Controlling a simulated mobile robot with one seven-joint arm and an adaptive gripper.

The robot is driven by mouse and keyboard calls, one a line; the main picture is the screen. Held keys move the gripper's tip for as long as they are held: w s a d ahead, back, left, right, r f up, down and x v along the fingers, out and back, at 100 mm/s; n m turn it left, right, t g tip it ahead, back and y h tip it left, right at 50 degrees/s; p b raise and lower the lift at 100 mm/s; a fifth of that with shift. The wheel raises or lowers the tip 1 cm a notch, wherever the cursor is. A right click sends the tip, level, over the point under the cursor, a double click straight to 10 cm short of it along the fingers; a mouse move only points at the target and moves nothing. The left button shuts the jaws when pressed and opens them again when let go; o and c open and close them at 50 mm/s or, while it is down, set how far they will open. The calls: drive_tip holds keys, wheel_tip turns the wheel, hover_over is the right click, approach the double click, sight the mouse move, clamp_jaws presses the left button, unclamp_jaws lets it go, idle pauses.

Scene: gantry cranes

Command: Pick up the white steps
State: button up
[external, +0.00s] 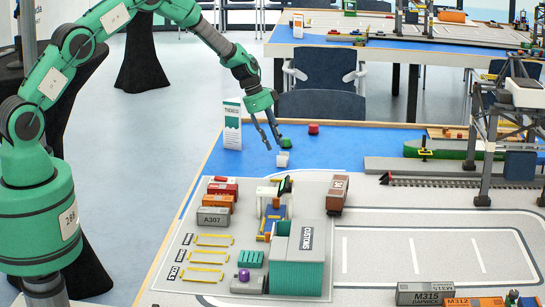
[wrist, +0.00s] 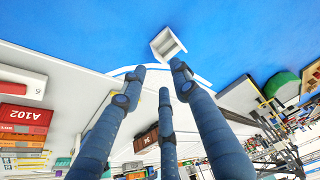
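The white steps (external: 282,159) are a small white block on the blue part of the table, near the edge of the grey mat. In the wrist view the white steps (wrist: 167,45) show as a small hollow-looking white piece, tilted in the picture, just beyond the fingertips. My gripper (external: 274,146) points down above and slightly left of the steps. Its dark blue fingers are spread and empty in the wrist view (wrist: 157,80). I see no contact with the steps; the exact gap is hard to tell.
A white-and-green sign (external: 232,124) stands to the left. Containers (external: 213,216) and a customs building (external: 296,262) are in front. A crane (external: 500,130) stands at right.

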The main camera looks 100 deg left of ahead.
drive_tip(key=shift+f, duration=0.1)
idle(0.3)
drive_tip(key=b, duration=0.1)
hover_over(279, 167)
drive_tip(key=shift+w+d+f, duration=0.1)
drive_tip(key=shift+f, duration=2.2)
drive_tip(key=shift+c, duration=0.2)
clamp_jaws()
